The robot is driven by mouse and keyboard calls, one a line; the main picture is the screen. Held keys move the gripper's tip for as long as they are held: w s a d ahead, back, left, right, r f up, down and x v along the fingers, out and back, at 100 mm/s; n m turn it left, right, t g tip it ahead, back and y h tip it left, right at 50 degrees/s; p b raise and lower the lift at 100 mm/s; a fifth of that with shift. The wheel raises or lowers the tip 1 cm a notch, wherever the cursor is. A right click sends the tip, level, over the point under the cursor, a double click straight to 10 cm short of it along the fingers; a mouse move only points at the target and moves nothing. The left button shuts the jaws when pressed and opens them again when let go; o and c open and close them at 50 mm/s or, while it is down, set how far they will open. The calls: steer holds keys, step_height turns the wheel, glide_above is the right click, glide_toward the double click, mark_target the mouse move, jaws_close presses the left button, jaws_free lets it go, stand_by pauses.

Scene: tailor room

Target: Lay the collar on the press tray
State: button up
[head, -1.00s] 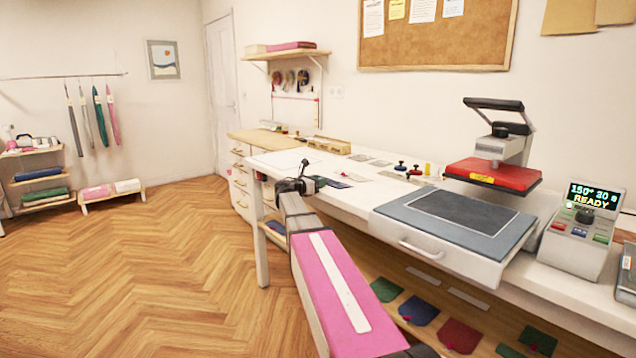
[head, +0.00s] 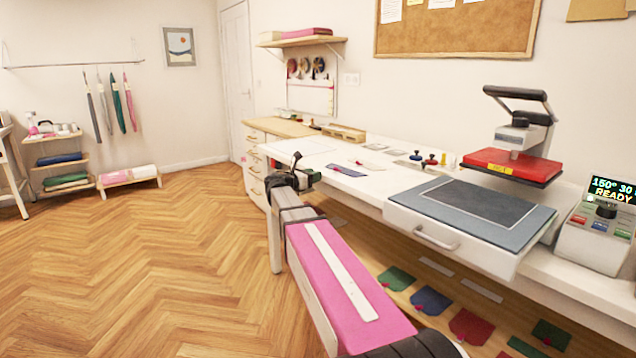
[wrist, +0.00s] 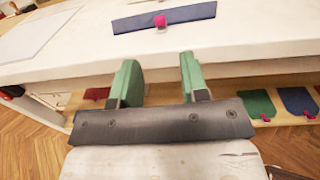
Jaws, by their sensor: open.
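The collar (wrist: 185,14), a dark blue flat strip with a small pink piece at its near edge, lies on the white worktop. It also shows in the head view (head: 346,171), just right of my gripper. My gripper (wrist: 158,78) is open and empty, its two green fingers apart and short of the worktop's front edge, with the collar beyond them. In the head view my gripper (head: 298,176) is at the worktop's left front. The press tray (head: 440,236), a white drawer with a blue-grey pad, is pulled out below the raised red press head (head: 512,166).
A lower shelf (head: 400,298) under the worktop holds several coloured fabric pieces. Small knobbed tools (head: 430,160) stand behind the tray. A control box (head: 597,232) reading READY stands right of the press. The wooden floor (head: 150,260) at left is clear.

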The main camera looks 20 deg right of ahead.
steer(key=s+a+f+m+g+y, duration=0.2)
steer(key=s+f+m+y, duration=0.3)
steer(key=s+f, duration=0.5)
steer(key=s+a+f+m+g+y, duration=0.3)
steer(key=s+f+m, duration=0.7)
steer(key=f, duration=0.7)
steer(key=s+a+y, duration=0.1)
steer(key=a+y, duration=0.1)
steer(key=y, duration=0.1)
steer(key=shift+s+f+m, duration=0.25)
steer(key=shift+f+m, duration=0.05)
steer(key=shift+f, duration=0.1)
steer(key=shift+o, duration=0.5)
steer(key=s+a+f+m+g+y, duration=0.1)
steer(key=s+a+f+m+y, duration=0.4)
steer(key=s, duration=0.3)
steer(key=shift+a+m+g, duration=0.4)
steer(key=shift+a+m, duration=0.25)
steer(key=shift+m, duration=0.05)
steer(key=shift+s+a+m+y, duration=0.2)
steer(key=shift+a+m+y, duration=0.1)
